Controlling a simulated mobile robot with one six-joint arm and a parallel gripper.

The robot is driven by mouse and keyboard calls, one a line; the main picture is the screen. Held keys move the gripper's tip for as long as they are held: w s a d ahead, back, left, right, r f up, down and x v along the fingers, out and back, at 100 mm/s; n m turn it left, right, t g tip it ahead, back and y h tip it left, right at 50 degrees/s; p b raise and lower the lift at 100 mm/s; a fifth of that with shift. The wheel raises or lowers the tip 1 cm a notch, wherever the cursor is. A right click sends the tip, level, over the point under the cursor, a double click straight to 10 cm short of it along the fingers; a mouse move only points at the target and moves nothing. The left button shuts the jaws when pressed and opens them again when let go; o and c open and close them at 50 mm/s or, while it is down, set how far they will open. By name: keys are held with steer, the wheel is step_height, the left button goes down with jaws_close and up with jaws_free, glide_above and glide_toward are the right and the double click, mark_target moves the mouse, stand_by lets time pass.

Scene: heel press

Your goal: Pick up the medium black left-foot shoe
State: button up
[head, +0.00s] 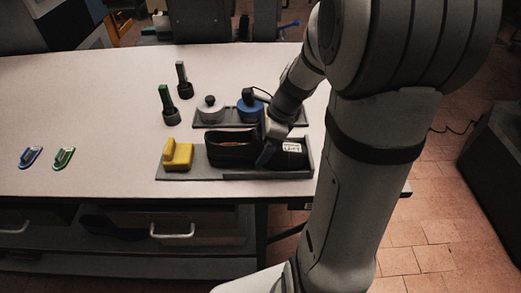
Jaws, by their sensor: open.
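A black shoe (237,150) lies in a shallow grey tray (205,175) near the front edge of the table. Its brown-lined opening is toward the left, and a small white label shows on its right part. My gripper (265,155) comes down from the upper right over the middle of the shoe, with its jaws open. The gripper hides part of the shoe. I cannot tell whether the fingers touch it or straddle it.
A yellow block (178,154) sits at the tray's left end. Behind is a rack (225,124) with a grey-white piece (210,110) and a blue piece (245,110). Green-handled (167,104) and grey-handled (184,80) tools stand left. Blue (30,157) and green (63,157) items lie far left.

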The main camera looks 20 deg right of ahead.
steer(key=shift+c, duration=0.4)
steer(key=c, duration=1.2)
steer(key=shift+c, duration=0.2)
